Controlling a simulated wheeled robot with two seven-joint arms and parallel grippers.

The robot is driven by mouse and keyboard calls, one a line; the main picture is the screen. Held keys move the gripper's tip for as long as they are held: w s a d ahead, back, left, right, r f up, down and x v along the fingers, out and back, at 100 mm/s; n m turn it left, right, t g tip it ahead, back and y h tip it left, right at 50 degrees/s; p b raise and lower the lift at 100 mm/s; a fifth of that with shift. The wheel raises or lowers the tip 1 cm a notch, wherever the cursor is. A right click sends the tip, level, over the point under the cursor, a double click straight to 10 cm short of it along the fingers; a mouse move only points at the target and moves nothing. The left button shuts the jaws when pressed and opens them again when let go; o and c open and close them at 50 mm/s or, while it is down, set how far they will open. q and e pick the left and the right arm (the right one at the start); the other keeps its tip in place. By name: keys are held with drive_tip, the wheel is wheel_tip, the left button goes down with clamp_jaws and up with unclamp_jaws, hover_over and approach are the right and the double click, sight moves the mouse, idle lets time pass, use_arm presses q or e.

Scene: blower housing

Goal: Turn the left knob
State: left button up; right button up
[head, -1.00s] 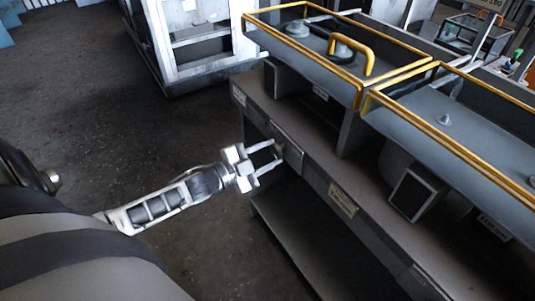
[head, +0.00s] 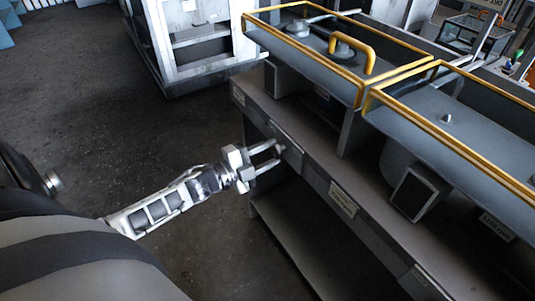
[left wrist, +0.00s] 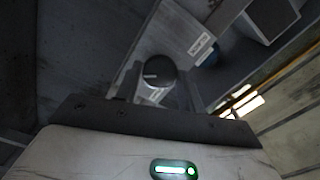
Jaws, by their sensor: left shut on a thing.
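The left knob (left wrist: 157,73) is a round dark knob with a pale line on its face, in the middle of the left wrist view. It sits on the front of the grey bench (head: 340,165). My left gripper (head: 279,156) reaches the bench front at the knob, and its two fingers lie on either side of the knob. The gripper is shut on the knob. In the head view the knob is small and mostly hidden by the fingertips. My right gripper is in neither view.
Grey trays with yellow rails (head: 367,50) stand on top of the bench. A dark boxy block (head: 418,192) stands on the bench at right. Below the bench front is an open shelf space (head: 300,225). A white cabinet frame (head: 190,45) stands behind, with clear floor at left.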

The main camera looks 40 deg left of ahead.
use_arm(q)
drive_tip(key=o, duration=1)
drive_tip(key=shift+c, duration=0.2)
drive_tip(key=shift+s, duration=0.1)
drive_tip(key=b+v, duration=0.1)
drive_tip(key=v, duration=1.4)
drive_tip(key=shift+s, duration=0.4)
drive_tip(key=shift+a, duration=0.1)
